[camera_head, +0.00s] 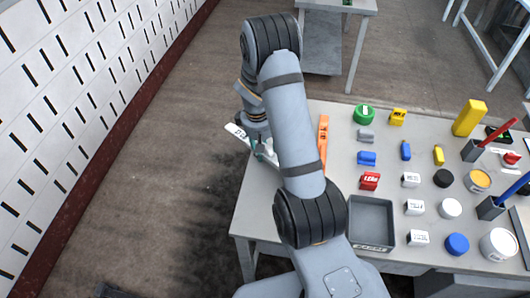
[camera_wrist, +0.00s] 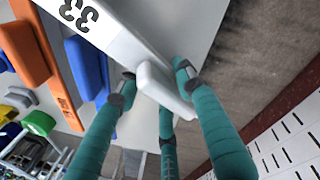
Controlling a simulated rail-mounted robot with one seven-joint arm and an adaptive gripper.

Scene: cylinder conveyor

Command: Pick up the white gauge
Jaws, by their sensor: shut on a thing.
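The white gauge (camera_wrist: 105,30) is a long flat bar with black "33" digits and a raised white grip. In the wrist view, the teal fingers of my gripper (camera_wrist: 158,88) close around that grip from both sides. In the head view, one end of the white gauge (camera_head: 236,131) sticks out left of my gripper (camera_head: 266,152), near the table's left edge.
An orange bar tool (camera_head: 323,140) lies right of my arm, beside a blue tool (camera_wrist: 82,68) in the wrist view. A grey tray (camera_head: 371,200) and several coloured blocks and cylinders fill the table's right. Open floor (camera_head: 150,200) lies left.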

